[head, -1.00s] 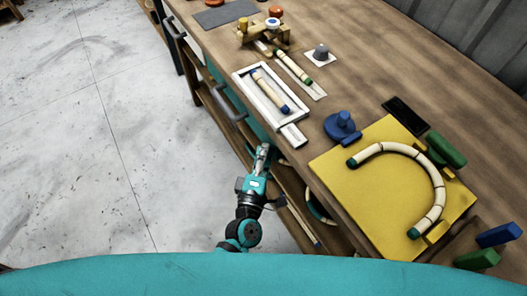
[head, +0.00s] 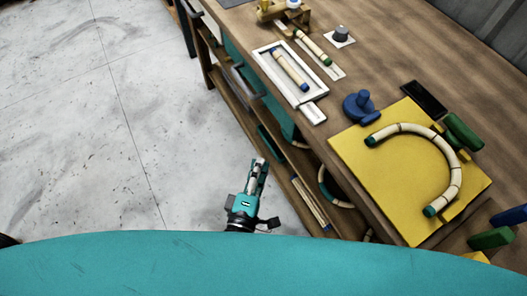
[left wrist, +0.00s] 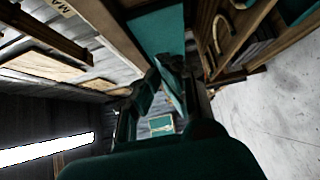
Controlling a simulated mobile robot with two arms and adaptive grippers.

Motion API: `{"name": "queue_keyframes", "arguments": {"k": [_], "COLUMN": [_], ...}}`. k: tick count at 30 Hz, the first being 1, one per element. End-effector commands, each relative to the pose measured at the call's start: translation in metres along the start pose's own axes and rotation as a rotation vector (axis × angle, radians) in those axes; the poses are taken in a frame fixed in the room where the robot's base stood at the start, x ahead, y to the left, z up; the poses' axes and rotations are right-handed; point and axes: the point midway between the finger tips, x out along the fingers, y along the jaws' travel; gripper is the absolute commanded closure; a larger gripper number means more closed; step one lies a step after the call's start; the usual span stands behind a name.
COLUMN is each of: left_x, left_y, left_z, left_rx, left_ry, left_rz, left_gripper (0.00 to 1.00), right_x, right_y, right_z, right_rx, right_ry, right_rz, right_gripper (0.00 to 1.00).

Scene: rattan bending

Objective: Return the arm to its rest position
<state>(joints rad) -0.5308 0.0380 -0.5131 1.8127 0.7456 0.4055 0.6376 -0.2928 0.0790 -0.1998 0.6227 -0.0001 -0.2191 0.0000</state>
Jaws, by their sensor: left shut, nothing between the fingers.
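My left gripper (head: 258,170) is shut and empty. In the head view it stands over the floor, to the left of the workbench (head: 385,55) and apart from it. In the left wrist view the dark fingers (left wrist: 165,75) reach up the middle, with the bench's side and shelves behind them. My right gripper is in neither view.
A yellow board (head: 385,190) on the bench bears a bent rattan piece (head: 458,180) with green ends. A white tray (head: 268,62) holds a blue-ended stick (head: 290,70). A blue knob-like tool (head: 360,104) stands nearby. The floor (head: 130,140) at left is clear.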

Motion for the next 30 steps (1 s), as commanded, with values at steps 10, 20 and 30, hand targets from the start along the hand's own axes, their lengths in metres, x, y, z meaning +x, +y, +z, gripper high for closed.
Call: {"name": "queue_keyframes", "arguments": {"k": [10, 20, 30], "left_x": [-0.011, -0.034, -0.170], "left_y": [0.000, -0.143, -0.350], "left_z": [0.000, -0.002, -0.073], "left_rx": [0.002, 0.451, 1.052], "left_ry": [0.000, -0.197, -0.670], "left_rz": [0.000, -0.281, -0.794], "left_gripper": [1.00, 1.00, 1.00], "right_x": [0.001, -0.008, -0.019], "right_y": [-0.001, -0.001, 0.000], "right_z": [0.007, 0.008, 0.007], "right_rx": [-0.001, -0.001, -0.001], "right_ry": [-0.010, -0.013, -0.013], "right_rz": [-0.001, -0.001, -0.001], "right_gripper": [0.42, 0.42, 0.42]}}
